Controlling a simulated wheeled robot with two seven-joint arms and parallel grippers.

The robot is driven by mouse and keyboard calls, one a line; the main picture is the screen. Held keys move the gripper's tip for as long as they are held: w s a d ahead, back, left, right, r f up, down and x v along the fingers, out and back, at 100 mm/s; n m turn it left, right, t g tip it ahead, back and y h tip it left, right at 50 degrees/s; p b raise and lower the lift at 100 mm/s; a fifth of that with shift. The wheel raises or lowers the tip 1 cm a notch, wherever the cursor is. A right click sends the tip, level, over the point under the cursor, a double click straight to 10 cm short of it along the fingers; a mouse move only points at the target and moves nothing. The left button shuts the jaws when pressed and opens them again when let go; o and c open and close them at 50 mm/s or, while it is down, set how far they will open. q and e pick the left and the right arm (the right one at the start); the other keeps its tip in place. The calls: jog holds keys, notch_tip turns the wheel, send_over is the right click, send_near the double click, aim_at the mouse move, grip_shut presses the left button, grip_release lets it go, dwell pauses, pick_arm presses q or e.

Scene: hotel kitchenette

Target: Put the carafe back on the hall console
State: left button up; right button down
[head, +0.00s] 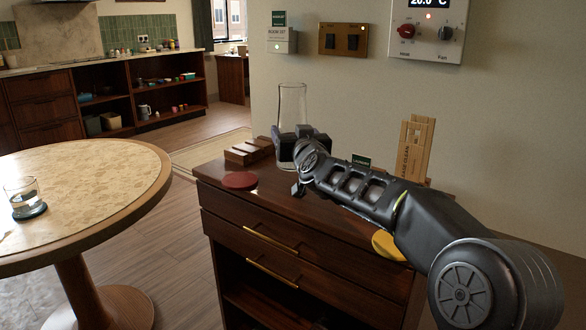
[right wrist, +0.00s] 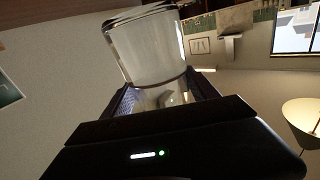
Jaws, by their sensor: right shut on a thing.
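The clear glass carafe (head: 292,104) stands upright at the back left of the dark wooden console (head: 318,221), or just above its top; I cannot tell if its base touches. My right gripper (head: 296,148) is shut around the carafe's lower part, which hides some of the glass. In the right wrist view the carafe (right wrist: 148,48) sits between the two fingers of the right gripper (right wrist: 165,97). My left gripper is not in either view.
On the console are a wooden slotted block (head: 247,152), a red disc (head: 239,180), a yellow disc (head: 388,246) and an upright wooden card holder (head: 413,150). A round table (head: 120,160) with a water glass (head: 24,196) stands left. Wall panels hang behind.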

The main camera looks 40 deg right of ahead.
jog(key=shift+f, duration=0.65)
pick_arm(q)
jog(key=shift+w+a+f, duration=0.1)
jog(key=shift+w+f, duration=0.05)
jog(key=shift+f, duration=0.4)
pick_arm(e)
jog(key=shift+r, duration=0.1)
pick_arm(q)
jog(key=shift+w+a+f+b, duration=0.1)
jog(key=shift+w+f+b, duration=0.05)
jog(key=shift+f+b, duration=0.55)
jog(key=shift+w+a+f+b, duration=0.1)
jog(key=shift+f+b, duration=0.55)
jog(key=shift+b, duration=0.05)
pick_arm(e)
jog(key=shift+f, duration=1.9)
jog(key=shift+f, duration=0.15)
jog(key=shift+c, duration=1.1)
grip_release()
jog(key=shift+f, duration=0.1)
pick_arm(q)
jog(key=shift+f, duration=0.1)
